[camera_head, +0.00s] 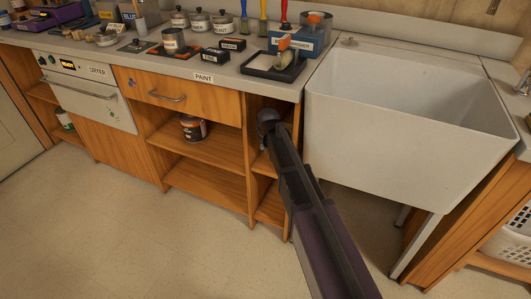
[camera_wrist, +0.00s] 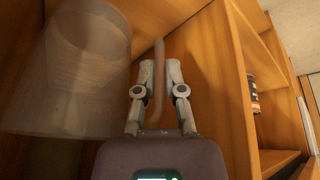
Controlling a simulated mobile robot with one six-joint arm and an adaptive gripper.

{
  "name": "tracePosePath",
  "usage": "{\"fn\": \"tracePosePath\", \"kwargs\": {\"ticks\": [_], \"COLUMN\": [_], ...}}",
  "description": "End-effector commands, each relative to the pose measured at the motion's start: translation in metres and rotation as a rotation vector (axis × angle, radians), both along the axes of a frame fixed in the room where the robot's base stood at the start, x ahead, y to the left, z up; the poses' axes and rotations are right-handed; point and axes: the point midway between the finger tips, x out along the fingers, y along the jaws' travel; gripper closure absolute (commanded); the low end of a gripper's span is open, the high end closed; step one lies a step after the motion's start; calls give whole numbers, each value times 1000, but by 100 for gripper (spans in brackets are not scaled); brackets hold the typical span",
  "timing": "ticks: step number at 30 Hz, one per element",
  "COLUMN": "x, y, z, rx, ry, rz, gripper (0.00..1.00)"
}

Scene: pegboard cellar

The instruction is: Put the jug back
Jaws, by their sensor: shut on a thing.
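The jug (camera_wrist: 82,60) is a clear, see-through vessel at the left of the wrist view, tilted in the picture. Its slim upright handle (camera_wrist: 158,95) stands between the two fingers of my gripper (camera_wrist: 159,72), which is shut on it. The jug is among the wooden walls of a shelf compartment. In the head view my arm reaches into the narrow open cubby (camera_head: 264,190) under the counter, left of the sink. My fingers and the jug are hidden there. I cannot tell whether the jug touches a shelf.
A paint can (camera_head: 193,128) stands on the wider shelf (camera_head: 215,151) to the left; a dark can (camera_wrist: 253,95) shows past the partition in the wrist view. The white sink (camera_head: 400,130) is close at right. The counter above holds tins, brushes and a roller tray (camera_head: 272,66).

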Motion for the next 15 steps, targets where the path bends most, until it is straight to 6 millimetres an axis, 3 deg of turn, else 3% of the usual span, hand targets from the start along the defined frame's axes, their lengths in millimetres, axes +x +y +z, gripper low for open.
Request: {"fn": "tracePosePath", "kwargs": {"ticks": [15], "x": [0], "y": [-1], "z": [-30], "rx": [0], "ry": [0], "rz": [-1], "gripper": [100]}}
